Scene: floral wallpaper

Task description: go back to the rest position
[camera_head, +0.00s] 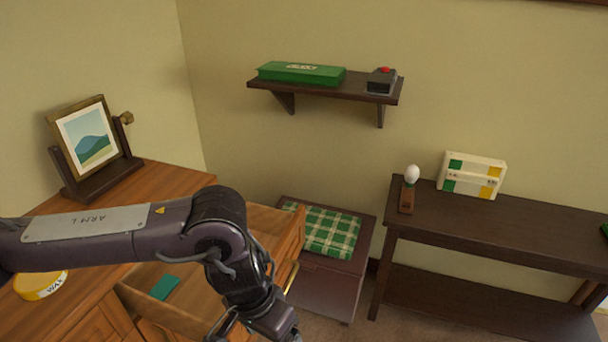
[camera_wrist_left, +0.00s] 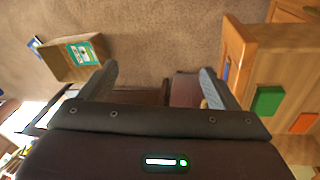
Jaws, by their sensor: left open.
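My left arm reaches in from the left in the head view, over the wooden dresser (camera_head: 165,180) and its pulled-out drawer (camera_head: 292,240). Its gripper is at the bottom edge there, partly cut off. In the left wrist view my left gripper (camera_wrist_left: 160,80) has its two fingers wide apart with nothing held between them. The open drawer (camera_wrist_left: 238,60) is just right of the fingers in that view, with green and orange pieces inside. A teal piece (camera_head: 165,287) lies in the drawer in the head view. My right gripper is in neither view.
A framed picture (camera_head: 88,138) and a yellow wax tin (camera_head: 42,287) are on the dresser. A chest with a plaid cushion (camera_head: 325,230) stands beyond the drawer. A dark side table (camera_head: 480,220) is at right, and a wall shelf (camera_head: 330,88) above. An open box (camera_wrist_left: 75,58) is on the floor.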

